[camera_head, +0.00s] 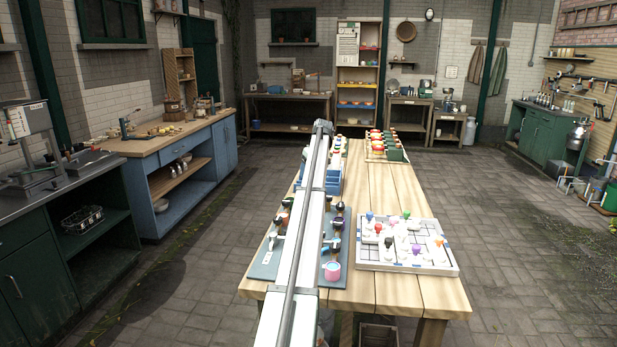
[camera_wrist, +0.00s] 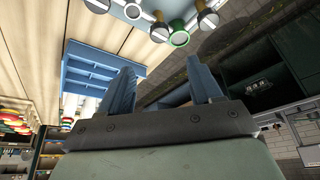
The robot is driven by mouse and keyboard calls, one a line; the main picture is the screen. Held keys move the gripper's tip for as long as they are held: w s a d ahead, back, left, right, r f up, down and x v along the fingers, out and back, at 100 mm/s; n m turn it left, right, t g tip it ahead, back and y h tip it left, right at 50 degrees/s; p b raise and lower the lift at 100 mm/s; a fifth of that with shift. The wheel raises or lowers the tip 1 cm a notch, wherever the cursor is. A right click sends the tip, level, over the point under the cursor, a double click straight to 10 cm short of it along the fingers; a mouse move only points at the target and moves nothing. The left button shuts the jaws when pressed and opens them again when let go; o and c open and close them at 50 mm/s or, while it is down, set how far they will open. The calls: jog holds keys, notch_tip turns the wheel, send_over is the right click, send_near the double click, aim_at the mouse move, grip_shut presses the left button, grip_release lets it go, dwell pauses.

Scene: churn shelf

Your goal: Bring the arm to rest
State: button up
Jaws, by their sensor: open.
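My gripper (camera_wrist: 160,62) shows in the wrist view with its two fingers spread well apart. It is open and nothing is between the fingers. A blue compartmented rack (camera_wrist: 90,72) is beside and behind the left finger in that picture. In the head view my long pale arm stretches forward over the wooden table (camera_head: 381,191). The gripper itself cannot be made out there.
A white gridded tray (camera_head: 366,261) with coloured knobbed pieces lies right of the arm. A grey board (camera_head: 262,268) with several upright items lies under and beside the arm. The blue rack (camera_head: 335,178) stands farther back. Floor on the right (camera_head: 520,240) is clear.

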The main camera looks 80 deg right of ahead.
jog(key=shift+s+r, duration=0.1)
jog(key=shift+r, duration=0.15)
dwell(0.4)
